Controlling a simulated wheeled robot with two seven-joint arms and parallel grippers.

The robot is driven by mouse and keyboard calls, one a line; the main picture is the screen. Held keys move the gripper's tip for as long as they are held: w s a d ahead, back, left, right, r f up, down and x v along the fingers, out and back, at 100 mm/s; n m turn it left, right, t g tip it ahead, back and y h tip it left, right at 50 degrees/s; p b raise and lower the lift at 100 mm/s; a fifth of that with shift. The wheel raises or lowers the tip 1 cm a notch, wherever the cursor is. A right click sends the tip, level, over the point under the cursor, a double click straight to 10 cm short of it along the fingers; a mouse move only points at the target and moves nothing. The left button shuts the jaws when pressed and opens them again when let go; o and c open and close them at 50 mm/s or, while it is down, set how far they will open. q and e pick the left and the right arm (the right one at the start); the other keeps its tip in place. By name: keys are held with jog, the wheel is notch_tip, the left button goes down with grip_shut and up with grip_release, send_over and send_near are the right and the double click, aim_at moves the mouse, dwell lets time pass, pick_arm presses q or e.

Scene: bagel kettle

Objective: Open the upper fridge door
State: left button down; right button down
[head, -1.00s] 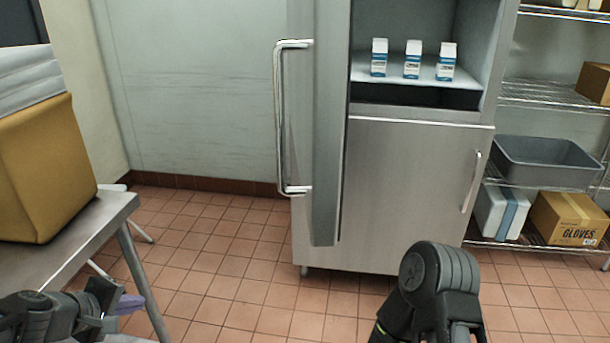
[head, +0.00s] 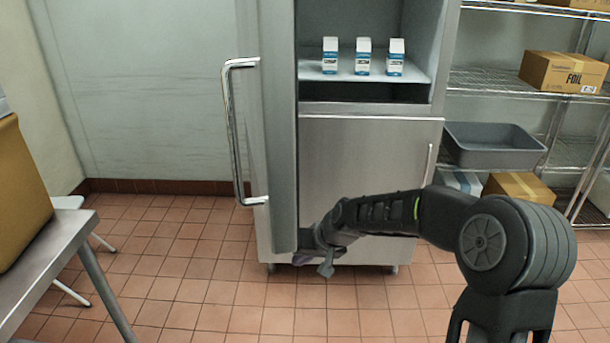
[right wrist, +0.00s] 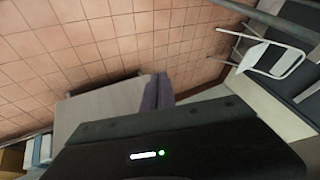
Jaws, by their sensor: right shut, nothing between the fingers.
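The upper fridge door (head: 279,130) stands swung open toward me, seen nearly edge-on in the head view. Its long bar handle (head: 232,130) is on the left side. The open upper compartment shows three small white-and-blue cartons (head: 363,57) on a shelf. My right gripper (head: 318,262) is beside the door's bottom end, in front of the closed lower door (head: 370,165). Its purple fingers (right wrist: 158,92) are together and empty in the right wrist view. I cannot tell whether it touches the upper door. My left gripper is out of view.
A metal table (head: 55,255) with a tan container (head: 22,195) stands at the left. A wire rack (head: 490,85) with boxes and a grey tub (head: 495,148) is at the right. The tiled floor left of the fridge is clear. A white chair (right wrist: 268,58) shows in the right wrist view.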

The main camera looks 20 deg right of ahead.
jog(key=d+r+p, duration=0.1)
jog(key=d+r, duration=0.2)
jog(key=r, duration=0.7)
jog(key=d+r, duration=0.2)
jog(key=r, duration=0.7)
jog(key=s+d+r+n+y, duration=0.2)
jog(key=s+r, duration=0.8)
jog(key=r, duration=0.4)
jog(key=shift+s+g+p, duration=0.3)
jog(key=shift+s+g, duration=0.05)
jog(key=shift+g, duration=0.05)
jog(key=shift+f, duration=0.1)
jog(key=w+a+f, duration=0.5)
jog(key=a+f, duration=0.3)
jog(key=shift+w+a, duration=0.1)
